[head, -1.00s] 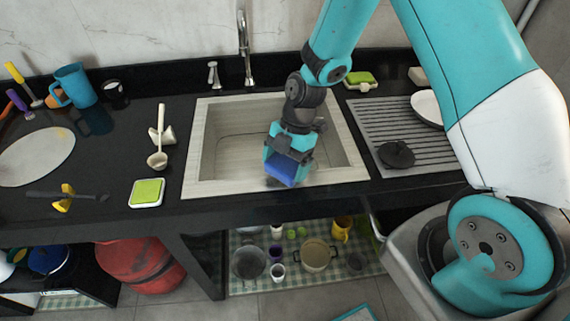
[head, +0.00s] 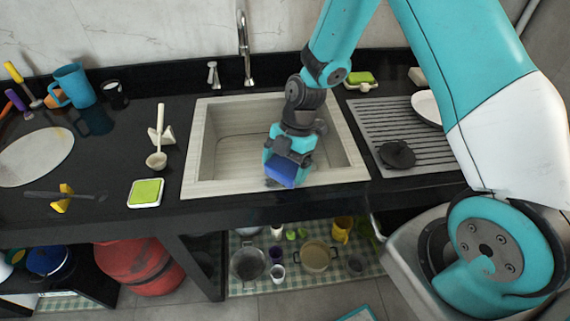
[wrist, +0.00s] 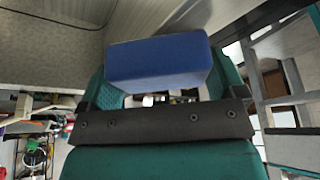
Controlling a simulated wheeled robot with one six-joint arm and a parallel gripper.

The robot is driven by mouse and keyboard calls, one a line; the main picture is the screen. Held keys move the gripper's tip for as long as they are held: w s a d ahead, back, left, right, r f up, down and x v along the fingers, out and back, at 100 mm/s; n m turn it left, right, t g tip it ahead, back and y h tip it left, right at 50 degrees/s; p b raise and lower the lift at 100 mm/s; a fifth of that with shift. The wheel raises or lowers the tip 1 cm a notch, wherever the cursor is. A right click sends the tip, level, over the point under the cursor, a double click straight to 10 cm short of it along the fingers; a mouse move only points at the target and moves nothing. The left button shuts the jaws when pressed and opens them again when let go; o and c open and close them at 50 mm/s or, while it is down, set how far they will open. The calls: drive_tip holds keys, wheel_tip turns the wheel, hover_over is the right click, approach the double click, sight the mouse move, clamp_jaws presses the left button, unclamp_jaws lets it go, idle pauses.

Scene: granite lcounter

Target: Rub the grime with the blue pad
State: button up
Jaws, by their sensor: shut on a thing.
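The blue pad (head: 281,173) is held in my gripper (head: 288,158) at the front rim of the sink (head: 225,186), right of the rim's middle. In the wrist view the pad (wrist: 158,62) sits across the ends of the teal fingers of my gripper (wrist: 165,88), which is shut on it. A dark smudge that looks like the grime (head: 270,183) shows on the pale rim at the pad's lower left edge. The pad and gripper hide the rest of that spot. I cannot tell whether the pad's underside touches the rim.
A ribbed drainboard (head: 430,153) with a dark round lid (head: 397,154) is at right. The sink bowl looks empty.

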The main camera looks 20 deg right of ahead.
sight(288, 174)
drive_tip(key=shift+f+b, duration=0.4)
idle(0.4)
drive_tip(key=shift+s+a, duration=0.25)
drive_tip(key=shift+s, duration=0.55)
drive_tip(key=shift+s+a, duration=0.2)
drive_tip(key=shift+s, duration=0.6)
drive_tip(key=shift+w+d, duration=0.25)
drive_tip(key=shift+w, duration=0.55)
drive_tip(key=shift+w+d, duration=0.2)
drive_tip(key=shift+w, duration=0.6)
drive_tip(key=shift+s+a+b, duration=0.2)
drive_tip(key=shift+s+a, duration=0.05)
drive_tip(key=shift+s, duration=0.55)
drive_tip(key=shift+s+a+b, duration=0.2)
drive_tip(key=shift+s, duration=0.55)
